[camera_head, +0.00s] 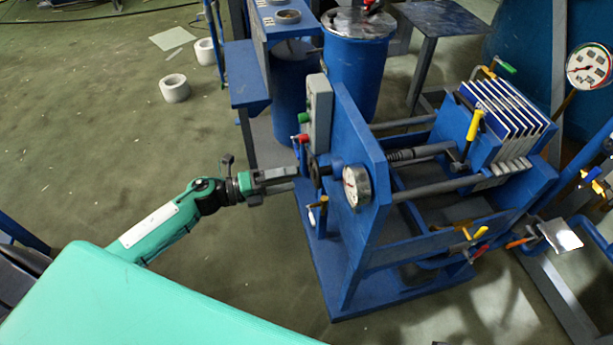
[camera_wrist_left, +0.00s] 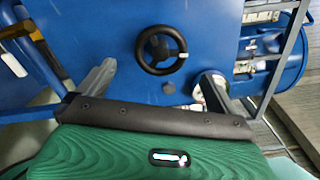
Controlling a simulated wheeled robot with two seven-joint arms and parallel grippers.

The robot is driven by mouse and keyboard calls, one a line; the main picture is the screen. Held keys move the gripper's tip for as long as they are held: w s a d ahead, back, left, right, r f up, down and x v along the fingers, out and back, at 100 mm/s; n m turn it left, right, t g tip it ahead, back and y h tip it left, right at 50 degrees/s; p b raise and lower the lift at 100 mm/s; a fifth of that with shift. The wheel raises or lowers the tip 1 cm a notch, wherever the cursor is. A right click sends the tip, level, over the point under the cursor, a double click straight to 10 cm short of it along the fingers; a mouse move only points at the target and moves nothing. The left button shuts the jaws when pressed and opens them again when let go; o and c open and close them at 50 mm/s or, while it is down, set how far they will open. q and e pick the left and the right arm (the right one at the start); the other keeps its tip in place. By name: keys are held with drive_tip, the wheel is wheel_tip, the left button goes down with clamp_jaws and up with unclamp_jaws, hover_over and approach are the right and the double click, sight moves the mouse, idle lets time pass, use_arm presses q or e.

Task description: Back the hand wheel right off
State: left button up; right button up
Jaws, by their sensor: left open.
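The black hand wheel (camera_wrist_left: 161,50) shows whole in the left wrist view, with a round rim and a central hub. It sits in front of the blue end plate (camera_wrist_left: 110,25). In the head view the hand wheel (camera_head: 315,173) is a small dark shape at the left face of that plate, seen edge-on. My left gripper (camera_head: 294,179) points at it from the left. Its two grey fingers are apart in the left wrist view, one on each side below the wheel, with nothing seen between them. Contact with the wheel cannot be made out. My right gripper is not in view.
A grey control box (camera_head: 318,112) with red and green knobs stands just above the wheel. A pressure gauge (camera_head: 356,187) is on the plate's other side. A valve handle (camera_head: 317,212) hangs below the wheel. White plates (camera_head: 505,115) stand farther right.

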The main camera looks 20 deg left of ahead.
use_arm(q)
drive_tip(key=v, duration=0.4)
drive_tip(key=shift+s+a, duration=0.25)
drive_tip(key=shift+a, duration=0.05)
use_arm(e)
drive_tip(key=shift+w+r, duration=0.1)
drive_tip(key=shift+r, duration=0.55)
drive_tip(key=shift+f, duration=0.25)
